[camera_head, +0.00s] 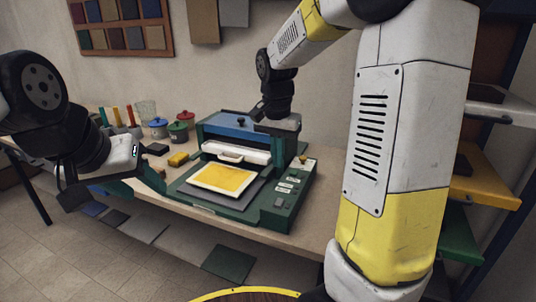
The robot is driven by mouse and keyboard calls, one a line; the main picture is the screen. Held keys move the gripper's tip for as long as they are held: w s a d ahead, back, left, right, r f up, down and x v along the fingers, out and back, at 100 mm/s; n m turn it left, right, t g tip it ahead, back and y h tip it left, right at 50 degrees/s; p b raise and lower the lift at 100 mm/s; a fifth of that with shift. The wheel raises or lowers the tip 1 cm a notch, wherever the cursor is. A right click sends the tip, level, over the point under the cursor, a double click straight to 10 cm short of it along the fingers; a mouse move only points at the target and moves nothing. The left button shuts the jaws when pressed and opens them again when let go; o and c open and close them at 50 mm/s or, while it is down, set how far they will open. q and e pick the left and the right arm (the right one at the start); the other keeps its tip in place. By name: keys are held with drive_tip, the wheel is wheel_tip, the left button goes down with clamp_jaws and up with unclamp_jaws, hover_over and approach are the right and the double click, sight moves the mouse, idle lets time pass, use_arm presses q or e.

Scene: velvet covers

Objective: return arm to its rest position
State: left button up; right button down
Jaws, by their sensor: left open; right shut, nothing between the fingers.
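My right arm (385,140), white and yellow, rises large on the right and bends over at the top toward the workbench. Its black wrist points down, and my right gripper (276,124) is at the back right of the green press, by its blue lid (238,128). It is shut and holds nothing; its fingertips are hard to make out. My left gripper (108,187) hangs at the left, in front of the bench edge, open and empty. I cannot tell whether the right gripper touches the press.
The green press (285,205) carries a yellow panel with a pale border (224,178). Lidded pots (178,132) and a yellow block (178,159) stand left of it. A shelf rack (480,190) is at right. Flat sheets (229,263) lie below the bench.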

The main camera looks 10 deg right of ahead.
drive_tip(key=shift+s+r, duration=0.1)
drive_tip(key=s+r+n+t+y, duration=0.1)
drive_tip(key=s+r+n+t, duration=0.1)
drive_tip(key=s, duration=0.6)
drive_tip(key=s+r+n+t+y, duration=0.1)
drive_tip(key=s+r+n+t, duration=0.2)
drive_tip(key=s, duration=0.6)
drive_tip(key=shift+s+a+r+n+y, duration=0.25)
drive_tip(key=shift+a+r+n+y, duration=0.2)
drive_tip(key=shift+r+n, duration=0.6)
drive_tip(key=shift+f, duration=0.15)
